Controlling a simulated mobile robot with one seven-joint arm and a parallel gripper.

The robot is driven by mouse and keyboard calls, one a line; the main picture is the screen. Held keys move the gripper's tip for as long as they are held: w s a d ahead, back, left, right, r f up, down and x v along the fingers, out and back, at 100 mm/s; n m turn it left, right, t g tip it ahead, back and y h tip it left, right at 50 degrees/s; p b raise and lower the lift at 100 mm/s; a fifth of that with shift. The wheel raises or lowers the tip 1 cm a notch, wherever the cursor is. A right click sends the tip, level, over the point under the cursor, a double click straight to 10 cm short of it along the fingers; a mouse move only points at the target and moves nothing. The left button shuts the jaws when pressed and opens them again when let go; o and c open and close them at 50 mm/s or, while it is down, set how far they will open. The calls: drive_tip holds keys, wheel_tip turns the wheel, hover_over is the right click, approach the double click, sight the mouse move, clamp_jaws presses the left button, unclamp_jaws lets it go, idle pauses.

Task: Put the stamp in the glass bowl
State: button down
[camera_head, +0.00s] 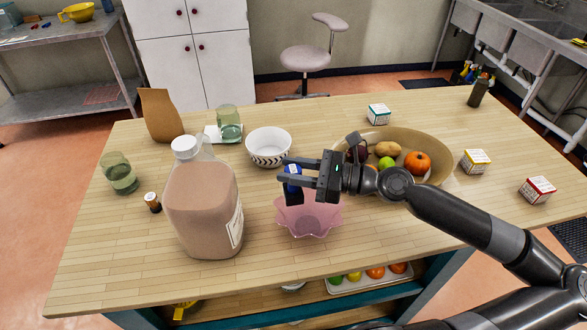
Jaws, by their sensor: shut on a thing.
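My gripper (284,170) is in the middle of the table, pointing left, shut on a small blue and black stamp (293,192). The stamp hangs roughly upright below the fingers, partly hidden by them. A pink, translucent glass bowl (318,222) with a wavy rim stands on the table under the gripper. In the picture the stamp's lower end overlaps the bowl's back left part. I cannot tell whether it is above the rim or inside it.
A large brown jug (205,210) stands close on the left. A patterned white bowl (269,147) is behind the gripper. A wide fruit bowl (437,150) lies behind my arm. Small boxes (476,161) stand on the right. The table's front right is clear.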

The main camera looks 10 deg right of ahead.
drive_tip(key=shift+f, duration=0.2)
drive_tip(key=c, duration=1)
unclamp_jaws()
drive_tip(key=shift+d+r, duration=0.1)
drive_tip(key=shift+r, duration=0.15)
drive_tip(key=v, duration=1.1)
drive_tip(key=shift+s+d, duration=0.15)
drive_tip(key=shift+d, duration=0.25)
